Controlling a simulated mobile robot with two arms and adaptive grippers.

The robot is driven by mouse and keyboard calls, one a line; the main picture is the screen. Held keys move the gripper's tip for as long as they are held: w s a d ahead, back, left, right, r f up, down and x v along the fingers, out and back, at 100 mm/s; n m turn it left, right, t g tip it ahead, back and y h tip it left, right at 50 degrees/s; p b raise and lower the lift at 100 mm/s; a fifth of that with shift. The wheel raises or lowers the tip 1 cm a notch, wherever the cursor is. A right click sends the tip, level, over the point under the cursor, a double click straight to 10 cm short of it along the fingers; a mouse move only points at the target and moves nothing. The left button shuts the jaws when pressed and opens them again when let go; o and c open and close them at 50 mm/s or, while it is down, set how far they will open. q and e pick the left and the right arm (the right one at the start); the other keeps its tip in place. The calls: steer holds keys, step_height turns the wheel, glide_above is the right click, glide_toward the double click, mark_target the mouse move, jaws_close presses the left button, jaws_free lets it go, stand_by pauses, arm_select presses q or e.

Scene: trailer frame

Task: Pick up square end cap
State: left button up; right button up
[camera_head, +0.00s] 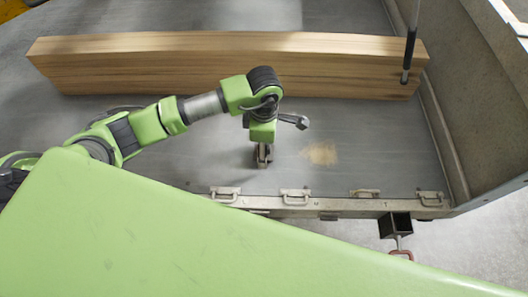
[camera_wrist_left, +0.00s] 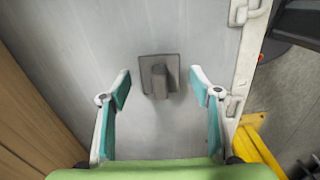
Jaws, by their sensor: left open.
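The square end cap (camera_wrist_left: 147,62) lies on the grey metal floor in the left wrist view. It is a dark grey square plate with a raised block standing on it. My left gripper (camera_wrist_left: 160,85) is open, with one teal-lined finger on either side of the cap's line and a gap on both sides. The fingers appear not to touch the cap. In the head view my left gripper (camera_head: 263,156) points down close to the trailer floor. I cannot clearly tell the cap from the gripper there. My right gripper is not in view.
A long wooden beam (camera_head: 180,66) lies across the trailer bed (camera_head: 370,140) behind my left arm. The near edge carries several metal loops (camera_head: 295,196). The side wall (camera_head: 470,100) stands at the right. A sandy patch (camera_head: 321,153) marks otherwise clear floor right of the gripper.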

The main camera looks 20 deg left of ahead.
arm_select(q)
steer(key=c, duration=1.4)
steer(key=shift+c, duration=0.2)
steer(key=shift+r, duration=0.1)
